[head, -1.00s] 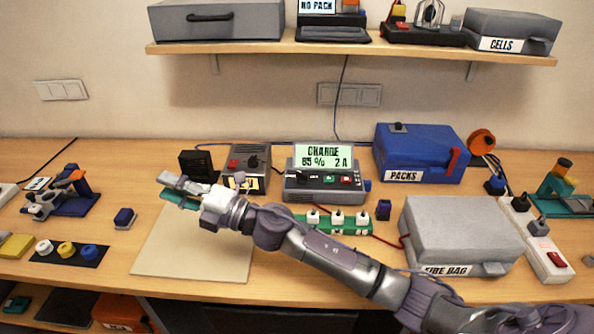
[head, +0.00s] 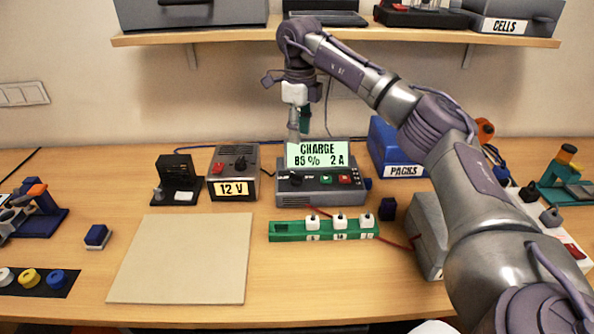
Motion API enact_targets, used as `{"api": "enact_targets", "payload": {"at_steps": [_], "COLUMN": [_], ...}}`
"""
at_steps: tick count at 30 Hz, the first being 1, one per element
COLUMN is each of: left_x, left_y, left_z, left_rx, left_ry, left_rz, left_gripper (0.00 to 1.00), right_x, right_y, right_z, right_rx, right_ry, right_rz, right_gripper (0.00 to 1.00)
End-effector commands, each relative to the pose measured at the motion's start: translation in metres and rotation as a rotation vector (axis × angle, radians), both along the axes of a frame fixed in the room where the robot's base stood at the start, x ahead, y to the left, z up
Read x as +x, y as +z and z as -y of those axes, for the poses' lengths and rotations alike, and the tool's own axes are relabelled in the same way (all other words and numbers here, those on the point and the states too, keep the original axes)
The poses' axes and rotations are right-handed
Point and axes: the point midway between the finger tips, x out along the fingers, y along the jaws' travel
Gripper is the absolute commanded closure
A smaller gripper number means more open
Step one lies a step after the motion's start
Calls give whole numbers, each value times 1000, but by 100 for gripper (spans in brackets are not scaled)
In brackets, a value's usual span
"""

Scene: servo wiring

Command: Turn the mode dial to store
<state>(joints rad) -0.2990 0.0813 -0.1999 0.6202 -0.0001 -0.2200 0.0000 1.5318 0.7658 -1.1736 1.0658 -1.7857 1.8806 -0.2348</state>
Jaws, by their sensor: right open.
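The grey charger (head: 321,198) stands at the middle of the bench, towards the back. Its green display (head: 317,155) reads "CHARGE 85% 2 A". The black mode dial (head: 296,179) is on the left of its front face, beside a green and a red button. Which mark the dial points to is too small to read. My right gripper (head: 299,127) points down above and behind the display, open and empty, apart from the dial. My left gripper is not in view.
A green strip (head: 286,234) with white plugs lies in front of the charger. A 12 V supply (head: 241,157) stands left of it and a blue PACKS box (head: 390,140) right. The shelf (head: 220,36) hangs above. The beige mat (head: 180,260) is bare.

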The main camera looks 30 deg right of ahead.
Motion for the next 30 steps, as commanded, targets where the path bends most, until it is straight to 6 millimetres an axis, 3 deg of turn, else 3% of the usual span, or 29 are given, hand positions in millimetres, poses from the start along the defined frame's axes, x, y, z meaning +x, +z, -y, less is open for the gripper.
{"api": "enact_targets", "payload": {"at_steps": [15, 21, 30], "left_x": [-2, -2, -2], "left_y": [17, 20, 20], "left_z": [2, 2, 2], "left_rx": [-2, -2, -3], "left_ry": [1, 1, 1], "left_rz": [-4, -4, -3], "left_gripper": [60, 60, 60], "right_x": [-1, 0, 0], "right_y": [-102, -121, -126], "right_z": [-1, -1, -1], "right_rx": [4, 4, 4], "right_ry": [2, 2, 2], "right_rz": [-2, 0, 0], "right_gripper": [59, 59, 59]}}
